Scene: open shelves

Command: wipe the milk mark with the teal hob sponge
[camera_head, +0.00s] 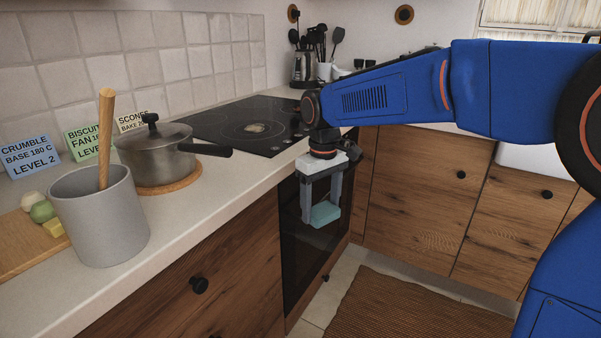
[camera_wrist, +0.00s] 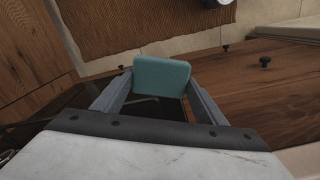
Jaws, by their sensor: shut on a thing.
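My gripper (camera_head: 322,212) is shut on the teal hob sponge (camera_head: 325,214). It hangs in the air in front of the dark oven door, below the counter's front edge. In the wrist view the sponge (camera_wrist: 161,77) sits between the two grey fingers, with the floor and mat beyond it. A pale, brownish mark (camera_head: 254,128) shows on the black hob (camera_head: 222,112), behind and left of the gripper. I cannot tell for certain that this is the milk mark.
A lidded pot (camera_head: 155,155) stands on a round wooden trivet (camera_head: 172,187), its handle pointing toward the hob. A grey crock (camera_head: 100,222) with a wooden handle stands nearer. Recipe cards (camera_head: 30,155) lean by the tiles. Utensils (camera_head: 318,42) stand at the back corner. A brown mat (camera_head: 400,308) covers the floor.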

